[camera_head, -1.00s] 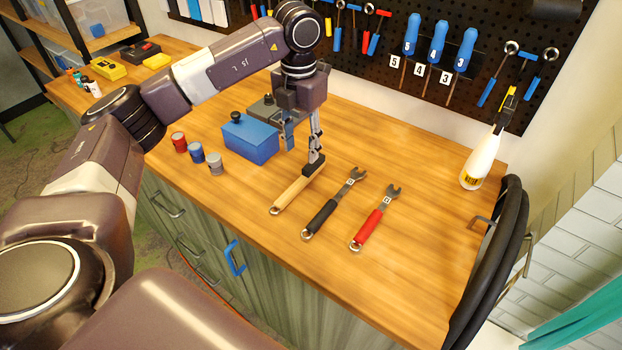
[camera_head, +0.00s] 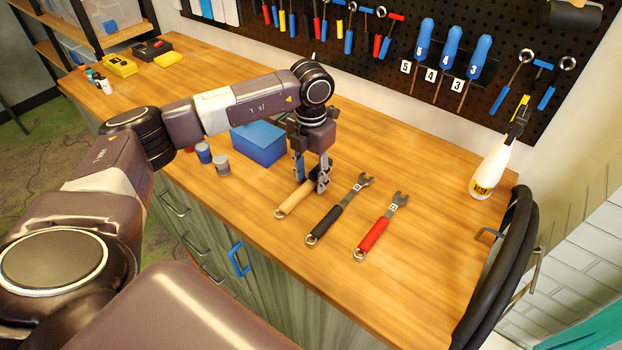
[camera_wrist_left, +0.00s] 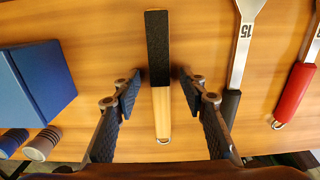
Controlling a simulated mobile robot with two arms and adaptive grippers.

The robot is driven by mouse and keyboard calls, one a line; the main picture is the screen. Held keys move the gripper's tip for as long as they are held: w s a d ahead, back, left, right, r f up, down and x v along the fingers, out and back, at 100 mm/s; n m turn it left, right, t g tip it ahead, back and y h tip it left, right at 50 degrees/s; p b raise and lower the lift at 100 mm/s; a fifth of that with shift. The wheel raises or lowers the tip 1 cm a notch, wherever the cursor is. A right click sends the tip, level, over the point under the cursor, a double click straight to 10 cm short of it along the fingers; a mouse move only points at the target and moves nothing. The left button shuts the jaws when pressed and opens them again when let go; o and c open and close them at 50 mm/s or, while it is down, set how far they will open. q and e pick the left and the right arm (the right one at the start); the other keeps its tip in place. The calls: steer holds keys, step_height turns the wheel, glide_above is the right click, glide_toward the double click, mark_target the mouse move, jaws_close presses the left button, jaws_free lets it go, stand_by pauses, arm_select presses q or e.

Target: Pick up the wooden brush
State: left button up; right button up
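The wooden brush (camera_head: 295,199) lies on the workbench with its pale handle toward the front edge. In the left wrist view its dark bristle strip (camera_wrist_left: 158,50) and wooden handle (camera_wrist_left: 162,112) show upright in the picture. My left gripper (camera_head: 311,184) is down over the brush and hides part of its far end. In the left wrist view the left gripper (camera_wrist_left: 159,88) is open, with one finger on each side of the brush and a gap on both sides. My right gripper is not in view.
A black-handled wrench (camera_head: 324,221) and a red-handled wrench (camera_head: 373,236) lie right of the brush. A blue box (camera_head: 258,143) and small cans (camera_head: 222,165) stand to the left. A spray bottle (camera_head: 490,168) stands at the far right. Bare wood lies between.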

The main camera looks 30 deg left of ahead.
arm_select(q)
steer(key=shift+c, duration=0.6)
jaws_close()
steer(key=shift+r, duration=0.15)
step_height(320, 180, up, 14)
steer(key=b, duration=0.3)
step_height(320, 180, up, 6)
glide_above(311, 181)
steer(key=shift+p, duration=0.4)
